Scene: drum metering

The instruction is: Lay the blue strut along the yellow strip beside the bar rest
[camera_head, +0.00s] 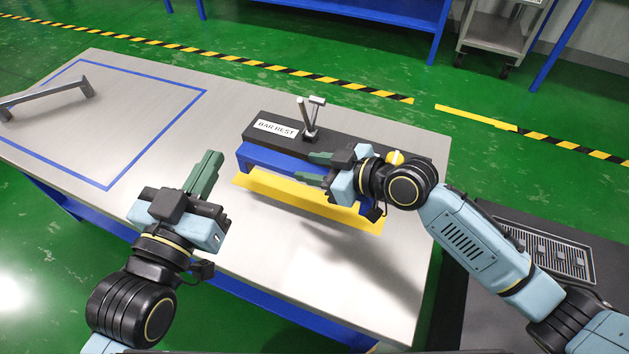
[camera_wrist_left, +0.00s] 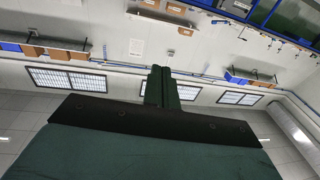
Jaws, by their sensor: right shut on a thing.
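The blue strut (camera_head: 273,161) is between the fingers of my right gripper (camera_head: 316,168), which is shut on it near the middle of the table. The strut runs roughly parallel to the yellow strip (camera_head: 290,192), between it and the black bar rest (camera_head: 350,143). Whether the strut touches the table is hard to tell. The gripper hides the strut's right part. My left gripper (camera_head: 208,165) is shut and empty, left of the strip and apart from the strut. Its closed fingers also show in the left wrist view (camera_wrist_left: 162,85).
A grey metal bar (camera_head: 45,97) with bent ends lies at the table's left, by a blue taped outline (camera_head: 190,103). A small metal lever (camera_head: 309,118) stands on the bar rest. A dark unit with a slotted tray (camera_head: 545,248) is at the right. The table's front middle is clear.

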